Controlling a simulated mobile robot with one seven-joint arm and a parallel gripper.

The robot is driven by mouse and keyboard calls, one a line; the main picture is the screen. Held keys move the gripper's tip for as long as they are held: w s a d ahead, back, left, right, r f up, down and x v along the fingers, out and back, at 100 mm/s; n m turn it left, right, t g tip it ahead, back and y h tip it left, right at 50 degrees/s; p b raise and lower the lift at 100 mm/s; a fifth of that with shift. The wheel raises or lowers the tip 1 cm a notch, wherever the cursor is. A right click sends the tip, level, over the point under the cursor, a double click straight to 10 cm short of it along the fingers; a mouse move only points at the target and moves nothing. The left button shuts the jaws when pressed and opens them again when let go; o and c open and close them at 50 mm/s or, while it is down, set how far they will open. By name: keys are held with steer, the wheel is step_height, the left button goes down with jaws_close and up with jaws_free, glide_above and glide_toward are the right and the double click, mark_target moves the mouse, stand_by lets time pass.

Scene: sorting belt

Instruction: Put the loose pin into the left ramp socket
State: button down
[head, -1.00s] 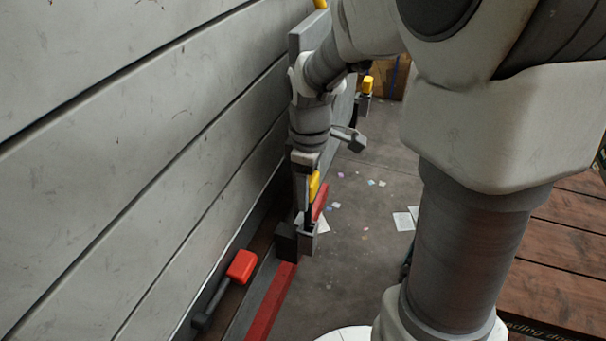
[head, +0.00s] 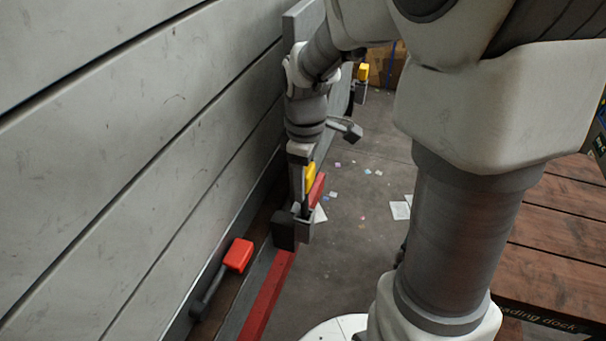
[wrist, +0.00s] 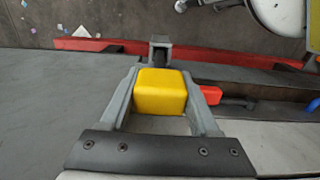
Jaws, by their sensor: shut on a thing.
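My gripper (wrist: 160,80) is shut on the yellow head of the loose pin (wrist: 160,94), with one finger on each side of it. In the head view my gripper (head: 302,178) points down beside the grey wall, and the pin's yellow head (head: 310,172) shows at its right side. A dark shaft runs down from the head toward a grey socket bracket (head: 305,232) at the red rail. The bracket also shows just beyond the pin in the wrist view (wrist: 160,42). Whether the pin's tip is inside the bracket or just above it, I cannot tell.
A red-handled lever (head: 238,255) lies low along the wall, near the bracket. Another yellow-topped pin (head: 362,72) stands in a bracket farther back. The red rail (head: 266,298) runs along the ramp's edge. Paper scraps (head: 400,210) lie on the open floor to the right.

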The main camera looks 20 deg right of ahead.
mark_target(304, 215)
steer(key=shift+f+b, duration=3.25)
steer(key=shift+f, duration=1)
steer(key=shift+c, duration=0.2)
jaws_free()
steer(key=shift+r, duration=0.1)
step_height(304, 215, up, 17)
steer(key=shift+r+p, duration=0.2)
steer(key=shift+p, duration=0.55)
